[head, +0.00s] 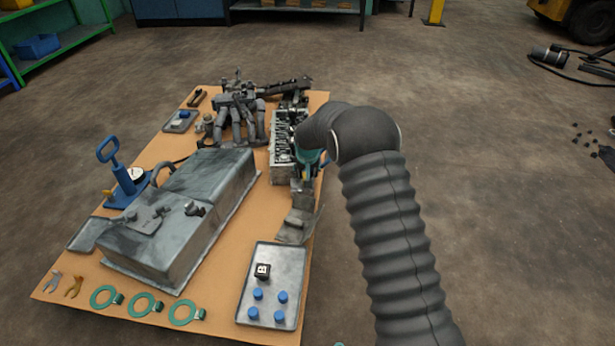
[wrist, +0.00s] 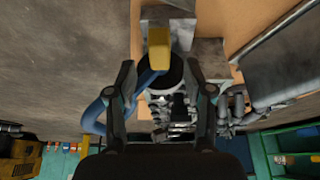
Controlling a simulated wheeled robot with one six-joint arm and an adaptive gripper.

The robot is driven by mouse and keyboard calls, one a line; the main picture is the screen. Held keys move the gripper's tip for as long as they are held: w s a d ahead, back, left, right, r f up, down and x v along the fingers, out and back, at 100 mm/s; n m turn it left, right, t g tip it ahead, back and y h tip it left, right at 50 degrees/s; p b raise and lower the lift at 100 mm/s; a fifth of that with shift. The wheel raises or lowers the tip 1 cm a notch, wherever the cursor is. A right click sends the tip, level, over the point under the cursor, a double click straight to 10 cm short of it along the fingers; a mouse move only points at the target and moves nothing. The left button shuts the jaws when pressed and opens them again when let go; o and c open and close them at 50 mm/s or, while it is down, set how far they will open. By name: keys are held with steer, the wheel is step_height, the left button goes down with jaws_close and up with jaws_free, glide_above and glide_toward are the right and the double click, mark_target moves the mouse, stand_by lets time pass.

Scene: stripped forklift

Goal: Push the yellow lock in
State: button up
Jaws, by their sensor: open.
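The yellow lock (wrist: 158,48) shows in the wrist view as an upright yellow piece at the top middle. It overlaps a round black part (wrist: 174,72) with a blue hose or cable (wrist: 143,82) beside it. My gripper (wrist: 159,68) has its two dark fingers spread, one left and one right of the lock, with room between. I cannot tell whether anything touches it, or how far in the lock sits. In the head view my dark, ribbed arm covers the lock and most of my gripper.
A brown work board (head: 236,215) carries a large grey metal cover (head: 200,200), an engine block (head: 283,140) and a grey tray (head: 262,316) with blue caps. A blue hand tool (head: 118,178) stands at the left edge. The floor right of my arm is mostly clear.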

steer(key=v, duration=0.7)
steer(key=shift+r, duration=0.25)
steer(key=shift+s, duration=0.1)
steer(key=s+d+f+n+g+h, duration=0.1)
steer(key=s+d+f+g, duration=0.2)
steer(key=s, duration=0.7)
steer(key=s+d+r+m+t+p, duration=0.1)
steer(key=s+d+r+p, duration=0.2)
steer(key=s+d+r, duration=0.4)
steer(key=s+d+r+m+t+p, duration=0.1)
steer(key=s+d+r+p, duration=0.2)
steer(key=s+r, duration=1.3)
steer(key=s+d+r+t+p, duration=0.2)
steer(key=s+d+r+p, duration=0.1)
steer(key=s+d+r, duration=0.7)
step_height(320, 180, up, 2)
steer(key=shift+s+d+r+m+p, duration=0.1)
steer(key=shift+s+d+m+p, duration=0.25)
steer(key=shift+s, duration=0.8)
